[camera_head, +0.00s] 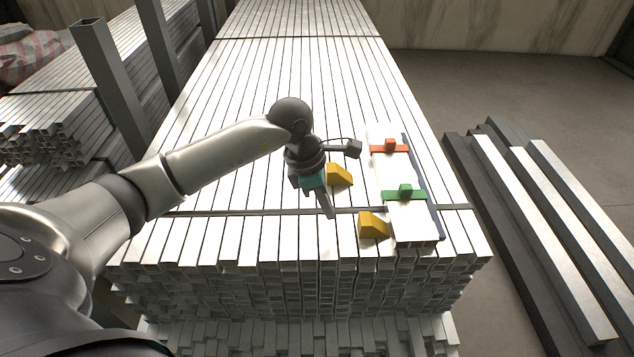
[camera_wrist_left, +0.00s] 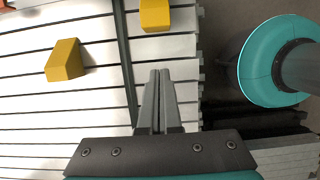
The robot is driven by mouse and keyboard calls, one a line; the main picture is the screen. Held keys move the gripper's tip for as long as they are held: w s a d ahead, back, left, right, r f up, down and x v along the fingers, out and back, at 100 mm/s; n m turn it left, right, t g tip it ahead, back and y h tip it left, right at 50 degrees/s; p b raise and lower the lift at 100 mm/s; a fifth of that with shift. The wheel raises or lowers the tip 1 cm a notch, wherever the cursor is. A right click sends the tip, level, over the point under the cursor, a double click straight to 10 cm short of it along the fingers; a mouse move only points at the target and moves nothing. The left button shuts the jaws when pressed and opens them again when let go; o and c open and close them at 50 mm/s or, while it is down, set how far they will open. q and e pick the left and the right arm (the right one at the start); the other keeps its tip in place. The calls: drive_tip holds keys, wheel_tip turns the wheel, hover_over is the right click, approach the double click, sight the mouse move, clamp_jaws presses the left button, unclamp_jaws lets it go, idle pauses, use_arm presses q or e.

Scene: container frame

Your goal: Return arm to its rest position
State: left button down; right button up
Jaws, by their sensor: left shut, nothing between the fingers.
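My left arm reaches in from the left in the head view. My left gripper (camera_head: 328,214) points down over the stack of pale metal bars (camera_head: 240,160). Its fingers are shut with nothing between them; in the left wrist view the two fingertips (camera_wrist_left: 160,75) lie together over the bars. The gripper is left of two yellow wedge blocks, the far one (camera_head: 339,175) and the near one (camera_head: 373,225), and apart from both. Both yellow blocks also show in the left wrist view. My right gripper is not in view.
A white bar (camera_head: 405,221) lies on the stack's right side, with a red clamp (camera_head: 389,147) and a green clamp (camera_head: 404,193) across it. Loose bars (camera_head: 545,230) lie on the floor at right. Dark upright posts (camera_head: 103,75) and another stack (camera_head: 50,125) stand at left.

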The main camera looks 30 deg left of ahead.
use_arm(q)
drive_tip(key=shift+p+v, duration=0.9)
drive_tip(key=shift+v, duration=1.9)
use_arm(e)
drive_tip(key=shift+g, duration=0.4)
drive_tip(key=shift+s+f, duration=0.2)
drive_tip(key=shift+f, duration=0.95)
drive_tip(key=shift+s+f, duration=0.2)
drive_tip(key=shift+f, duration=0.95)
